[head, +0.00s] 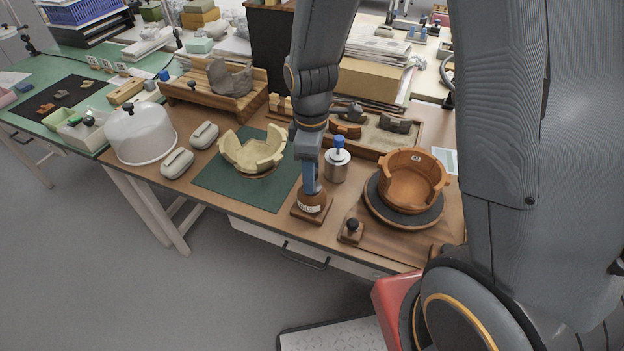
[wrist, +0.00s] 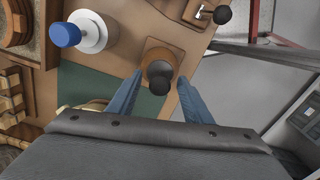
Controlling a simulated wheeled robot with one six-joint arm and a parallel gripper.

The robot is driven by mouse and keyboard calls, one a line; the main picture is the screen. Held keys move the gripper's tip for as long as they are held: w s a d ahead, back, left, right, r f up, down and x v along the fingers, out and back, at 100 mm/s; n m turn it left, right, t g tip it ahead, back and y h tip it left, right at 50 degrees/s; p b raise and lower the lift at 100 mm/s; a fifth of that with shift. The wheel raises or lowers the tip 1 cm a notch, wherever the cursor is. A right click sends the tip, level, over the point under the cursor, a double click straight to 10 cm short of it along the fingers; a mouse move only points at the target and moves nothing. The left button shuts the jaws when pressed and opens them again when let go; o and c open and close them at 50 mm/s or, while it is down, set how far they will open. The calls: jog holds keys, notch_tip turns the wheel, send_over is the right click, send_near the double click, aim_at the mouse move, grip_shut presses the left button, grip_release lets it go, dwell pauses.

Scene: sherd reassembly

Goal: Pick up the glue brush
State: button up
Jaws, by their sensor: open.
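A brown glue pot (head: 312,206) with a pale label stands on a small wooden base near the table's front edge. In the wrist view a dark round knob (wrist: 158,70), which looks like the top of the glue brush, rises from the pot's brown base (wrist: 156,52). The brush's shaft is hidden, and my fingers cover its top in the head view. My gripper (head: 311,180) points down right over the pot. In the wrist view my gripper (wrist: 160,84) is open, with one blue finger on each side of the knob. I see no clear contact.
A metal canister with a blue knob (head: 338,162) stands close behind to the right. A black-knobbed wooden block (head: 352,231) and an orange vessel (head: 412,183) on a dark turntable (head: 378,207) are further right. A cream vessel (head: 251,152) sits on a green mat (head: 213,180) at left.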

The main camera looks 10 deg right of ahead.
jog(key=shift+f, duration=0.9)
jog(key=c, duration=0.6)
jog(key=shift+r, duration=0.15)
